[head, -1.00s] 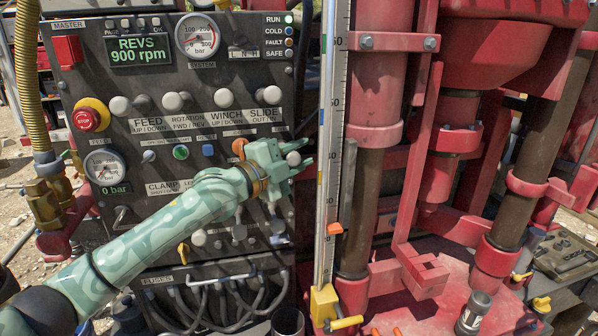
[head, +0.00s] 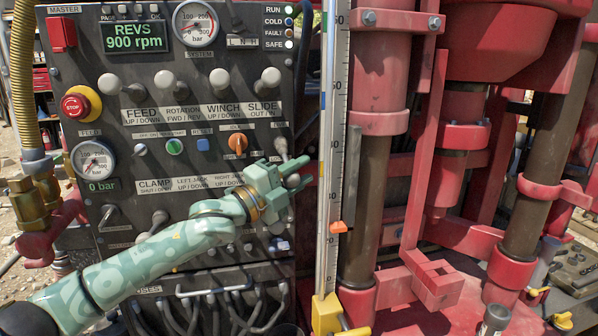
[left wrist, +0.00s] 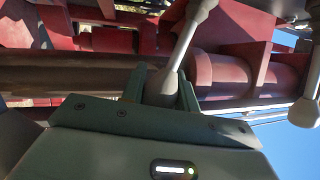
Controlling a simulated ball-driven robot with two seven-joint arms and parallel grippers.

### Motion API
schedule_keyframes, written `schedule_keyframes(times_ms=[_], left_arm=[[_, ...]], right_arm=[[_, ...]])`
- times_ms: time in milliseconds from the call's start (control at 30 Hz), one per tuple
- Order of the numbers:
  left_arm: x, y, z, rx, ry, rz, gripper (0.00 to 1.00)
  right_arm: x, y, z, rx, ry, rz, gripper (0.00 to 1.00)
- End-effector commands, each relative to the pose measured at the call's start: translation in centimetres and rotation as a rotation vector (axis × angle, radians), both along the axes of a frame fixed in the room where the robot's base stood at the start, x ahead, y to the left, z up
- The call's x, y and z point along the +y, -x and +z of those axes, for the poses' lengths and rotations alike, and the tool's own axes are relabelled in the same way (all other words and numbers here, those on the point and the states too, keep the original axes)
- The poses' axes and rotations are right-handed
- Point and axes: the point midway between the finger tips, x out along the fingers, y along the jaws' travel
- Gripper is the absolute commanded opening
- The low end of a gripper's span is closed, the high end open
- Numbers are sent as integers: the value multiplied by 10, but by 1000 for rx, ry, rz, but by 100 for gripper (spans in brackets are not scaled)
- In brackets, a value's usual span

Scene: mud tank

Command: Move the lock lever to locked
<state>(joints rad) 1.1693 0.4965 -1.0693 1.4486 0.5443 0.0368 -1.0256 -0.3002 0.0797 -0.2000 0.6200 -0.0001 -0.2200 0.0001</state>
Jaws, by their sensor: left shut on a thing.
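My left gripper (head: 298,174) is at the right edge of the control panel, below the SLIDE label and right of the orange knob. I cannot read a lock label beside this lever. My right gripper is not in view.
The control panel (head: 75,160) carries several round-knobbed levers along its upper row and a red stop button (head: 75,106). A measuring scale (head: 336,110) stands close right of my gripper. Red machinery (head: 470,40) fills the right side.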

Motion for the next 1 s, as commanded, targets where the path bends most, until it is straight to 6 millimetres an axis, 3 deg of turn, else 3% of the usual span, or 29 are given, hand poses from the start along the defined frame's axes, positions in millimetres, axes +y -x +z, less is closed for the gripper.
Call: schedule_keyframes(times_ms=[400,433,500,833,1000], left_arm=[[1,-1,-5,10,-2,3,0],[1,-1,-5,10,-2,3,38],[1,-1,-5,9,-3,2,51],[1,-1,2,2,-2,2,51],[2,-2,31,2,-2,3,51]], right_arm=[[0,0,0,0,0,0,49],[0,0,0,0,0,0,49],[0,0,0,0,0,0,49],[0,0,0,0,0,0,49],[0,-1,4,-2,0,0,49]])
